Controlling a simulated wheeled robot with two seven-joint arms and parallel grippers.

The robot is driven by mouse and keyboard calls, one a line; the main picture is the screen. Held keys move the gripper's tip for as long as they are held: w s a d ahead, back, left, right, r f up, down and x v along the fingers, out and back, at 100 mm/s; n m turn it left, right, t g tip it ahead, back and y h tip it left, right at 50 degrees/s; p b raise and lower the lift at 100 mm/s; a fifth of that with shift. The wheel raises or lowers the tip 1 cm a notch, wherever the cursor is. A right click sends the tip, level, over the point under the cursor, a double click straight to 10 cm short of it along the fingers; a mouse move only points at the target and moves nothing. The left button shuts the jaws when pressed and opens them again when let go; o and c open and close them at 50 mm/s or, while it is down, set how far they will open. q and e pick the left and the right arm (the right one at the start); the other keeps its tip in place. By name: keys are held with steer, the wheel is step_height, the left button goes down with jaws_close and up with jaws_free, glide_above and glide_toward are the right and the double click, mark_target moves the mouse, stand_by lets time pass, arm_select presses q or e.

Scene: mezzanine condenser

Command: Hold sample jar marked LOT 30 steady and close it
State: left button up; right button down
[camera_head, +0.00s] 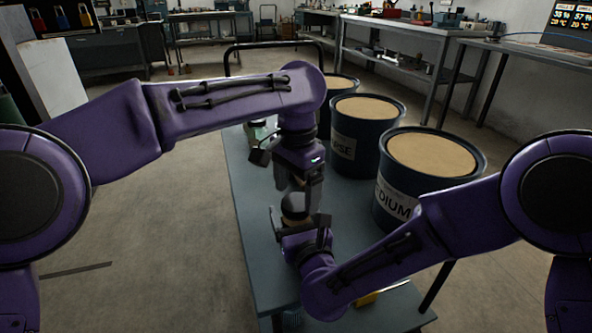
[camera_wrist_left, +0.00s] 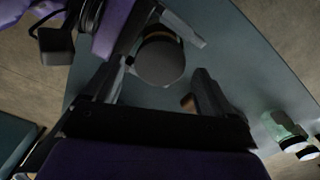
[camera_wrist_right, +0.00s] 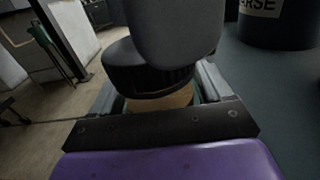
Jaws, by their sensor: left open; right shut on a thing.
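The sample jar with tan contents (camera_wrist_right: 160,101) is held between the fingers of my right gripper (camera_wrist_right: 158,95). No LOT 30 marking is readable. A black ribbed lid (camera_wrist_right: 125,72) sits at the jar's mouth; I cannot tell whether it is seated. The lid also shows from above in the left wrist view (camera_wrist_left: 160,62) and as a dark round top in the head view (camera_head: 295,205). My left gripper (camera_wrist_left: 160,85) is open and points down just above the lid. One left finger hides part of the lid in the right wrist view.
Blue drums (camera_head: 366,135) with tan tops stand along the right of the grey-blue table (camera_head: 245,215). Green and white items (camera_head: 262,130) stand behind my left gripper; they also show in the left wrist view (camera_wrist_left: 285,130). The table's left side is clear.

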arm_select(q)
steer(key=shift+f, duration=1.1)
steer(key=shift+c, duration=0.3)
steer(key=c, duration=1.1)
steer(key=shift+o, duration=0.2)
steer(key=o, duration=1.2)
steer(key=shift+o, duration=0.2)
step_height(320, 180, up, 12)
